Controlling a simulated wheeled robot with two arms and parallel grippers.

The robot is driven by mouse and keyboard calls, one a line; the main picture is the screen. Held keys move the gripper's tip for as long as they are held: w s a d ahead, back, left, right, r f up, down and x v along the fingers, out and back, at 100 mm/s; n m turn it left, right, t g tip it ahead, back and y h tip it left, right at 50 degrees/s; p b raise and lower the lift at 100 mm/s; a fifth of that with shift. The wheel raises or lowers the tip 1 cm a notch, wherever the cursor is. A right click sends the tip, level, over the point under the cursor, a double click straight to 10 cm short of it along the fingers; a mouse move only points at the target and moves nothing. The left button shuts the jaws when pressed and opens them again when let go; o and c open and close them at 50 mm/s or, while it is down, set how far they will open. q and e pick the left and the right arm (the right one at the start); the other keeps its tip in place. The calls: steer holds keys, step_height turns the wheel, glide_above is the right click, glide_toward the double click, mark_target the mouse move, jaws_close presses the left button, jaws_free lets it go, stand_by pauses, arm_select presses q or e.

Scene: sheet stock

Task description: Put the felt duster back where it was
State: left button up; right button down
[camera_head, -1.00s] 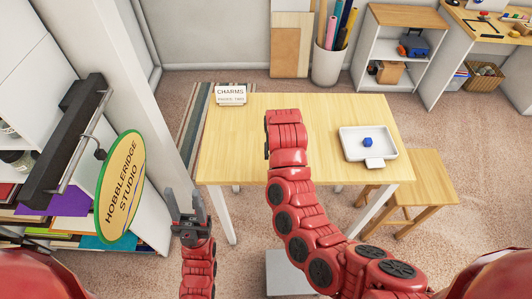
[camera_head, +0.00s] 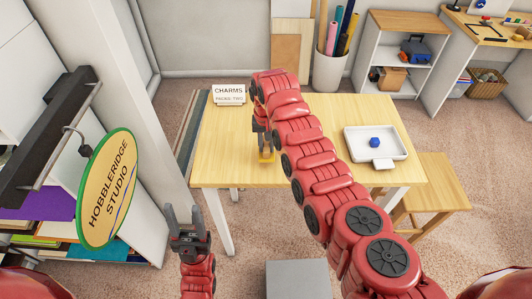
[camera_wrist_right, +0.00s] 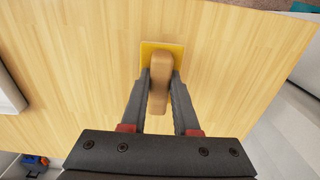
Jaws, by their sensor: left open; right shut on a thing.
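The felt duster has a wooden handle (camera_wrist_right: 160,80) and a square yellow pad (camera_wrist_right: 177,50). In the head view its yellow pad (camera_head: 266,157) shows over the left part of the wooden table. My right gripper (camera_head: 263,138) is shut on the duster, pointing down. In the right wrist view my right gripper's fingers (camera_wrist_right: 162,80) lie on both sides of the wooden handle. Whether the pad touches the tabletop, I cannot tell. My left gripper (camera_head: 184,215) is open and empty, left of the table and away from the duster.
The table (camera_head: 225,160) carries a "CHARMS" sign (camera_head: 229,94) at its back left and a white tray (camera_head: 355,141) with a blue item (camera_head: 375,142) at its right. A stool (camera_head: 445,180) stands right of the table. An oval sign (camera_head: 107,188) hangs at the left.

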steer(key=shift+w, duration=0.15)
step_height(320, 180, down, 2)
steer(key=shift+a+f, duration=0.1)
steer(key=shift+f, duration=0.65)
steer(key=shift+f, duration=0.2)
steer(key=c, duration=0.7)
jaws_free()
steer(key=shift+r, duration=0.1)
steer(key=shift+o, duration=0.2)
